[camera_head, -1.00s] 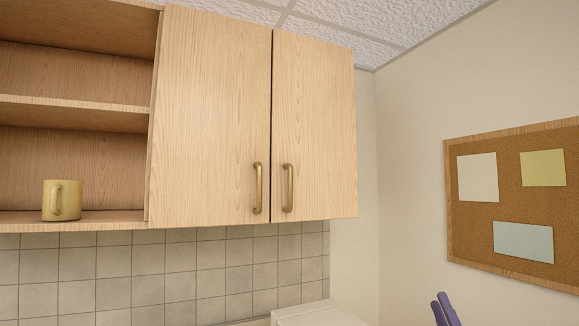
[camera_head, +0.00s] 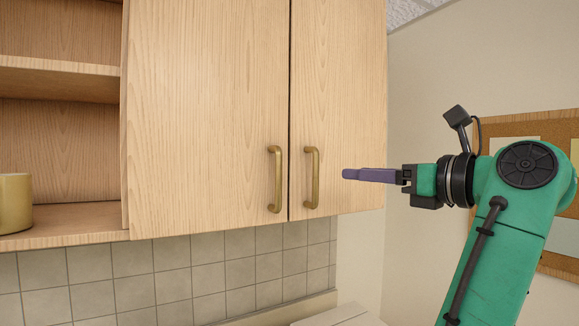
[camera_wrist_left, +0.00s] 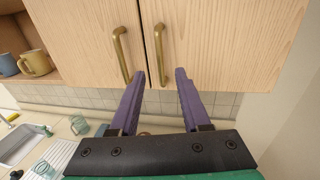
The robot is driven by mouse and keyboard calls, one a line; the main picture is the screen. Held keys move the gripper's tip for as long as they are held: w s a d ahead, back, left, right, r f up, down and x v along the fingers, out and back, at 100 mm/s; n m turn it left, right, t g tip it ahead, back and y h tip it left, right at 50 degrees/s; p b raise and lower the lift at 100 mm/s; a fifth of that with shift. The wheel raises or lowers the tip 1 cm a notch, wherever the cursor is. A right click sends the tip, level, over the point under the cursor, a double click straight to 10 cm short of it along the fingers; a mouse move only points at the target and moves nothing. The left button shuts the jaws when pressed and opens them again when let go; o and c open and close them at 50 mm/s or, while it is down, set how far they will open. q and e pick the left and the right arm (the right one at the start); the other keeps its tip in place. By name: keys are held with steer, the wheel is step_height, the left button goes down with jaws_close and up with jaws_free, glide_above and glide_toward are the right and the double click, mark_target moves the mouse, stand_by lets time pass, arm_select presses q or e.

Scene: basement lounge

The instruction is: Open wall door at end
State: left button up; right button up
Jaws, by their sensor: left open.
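The wall cupboard's end door (camera_head: 345,90) is pale wood and closed, with an upright brass bar handle (camera_head: 312,178) near its left edge. In the left wrist view this handle (camera_wrist_left: 159,55) shows between and ahead of the two purple fingers. My left gripper (camera_head: 347,174), on a green arm, is open and empty just right of the handle in the head view, with a small gap between. The fingers point toward the door front at handle height. My right gripper is not in view.
A neighbouring closed door (camera_head: 205,110) has its own brass handle (camera_head: 275,180) close by on the left. Open shelves with a yellow mug (camera_head: 14,203) are further left. A cork board (camera_head: 490,128) hangs behind my arm. The left wrist view shows a sink (camera_wrist_left: 22,142) and glasses below.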

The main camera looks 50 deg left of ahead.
arm_select(q)
steer(key=p, duration=0.5)
glide_above(316, 199)
steer(key=d, duration=0.1)
steer(key=shift+w+a+r, duration=0.15)
steer(key=shift+a, duration=0.4)
steer(key=shift+w+a+r, duration=0.1)
steer(key=shift+a, duration=0.4)
steer(key=shift+d+r, duration=0.1)
steer(key=shift+d, duration=0.45)
steer(key=shift+a, duration=0.25)
jaws_close()
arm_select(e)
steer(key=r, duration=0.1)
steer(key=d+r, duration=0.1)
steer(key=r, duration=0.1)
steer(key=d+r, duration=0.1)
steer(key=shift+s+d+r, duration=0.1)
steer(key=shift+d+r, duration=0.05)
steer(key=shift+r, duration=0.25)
